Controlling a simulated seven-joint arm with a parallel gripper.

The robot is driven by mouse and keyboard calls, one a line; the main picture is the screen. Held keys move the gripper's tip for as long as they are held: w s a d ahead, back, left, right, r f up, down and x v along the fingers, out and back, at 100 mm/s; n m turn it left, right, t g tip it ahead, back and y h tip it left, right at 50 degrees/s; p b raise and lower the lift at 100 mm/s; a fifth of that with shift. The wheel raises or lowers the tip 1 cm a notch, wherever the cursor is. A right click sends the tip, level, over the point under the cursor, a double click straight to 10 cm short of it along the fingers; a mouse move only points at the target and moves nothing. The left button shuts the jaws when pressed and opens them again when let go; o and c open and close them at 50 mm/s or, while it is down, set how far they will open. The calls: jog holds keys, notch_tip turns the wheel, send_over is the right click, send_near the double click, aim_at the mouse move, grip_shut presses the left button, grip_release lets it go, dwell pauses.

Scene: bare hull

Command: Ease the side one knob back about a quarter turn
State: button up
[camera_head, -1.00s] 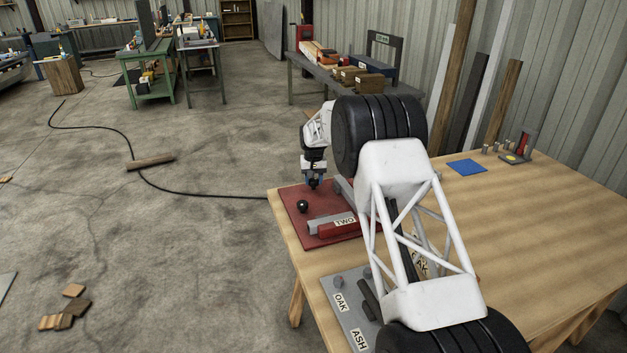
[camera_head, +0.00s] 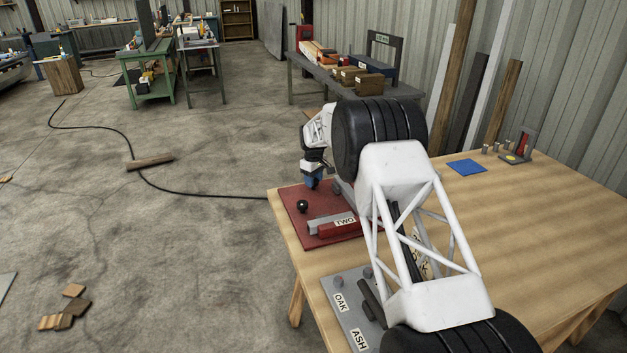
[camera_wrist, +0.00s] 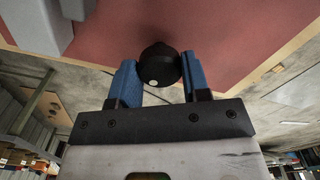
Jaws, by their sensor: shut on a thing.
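My gripper (camera_wrist: 157,72) has its two blue fingers shut on a round black knob (camera_wrist: 159,62) with a white dot, seen in the wrist view. The knob stands at a red board (camera_wrist: 205,25), between the fingertips. No label for side one is readable.
A grey plate (camera_head: 341,288) labelled OAK and ASH lies at the table's near edge. A blue square (camera_head: 467,167) and a small stand (camera_head: 518,158) are at the back right. The wooden table (camera_head: 530,230) is clear on the right. My arm hides its middle.

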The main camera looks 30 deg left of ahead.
jog(key=shift+r, duration=0.15)
dwell(0.3)
jog(key=o, duration=0.9)
jog(key=shift+o, duration=0.2)
jog(key=shift+r, duration=3.8)
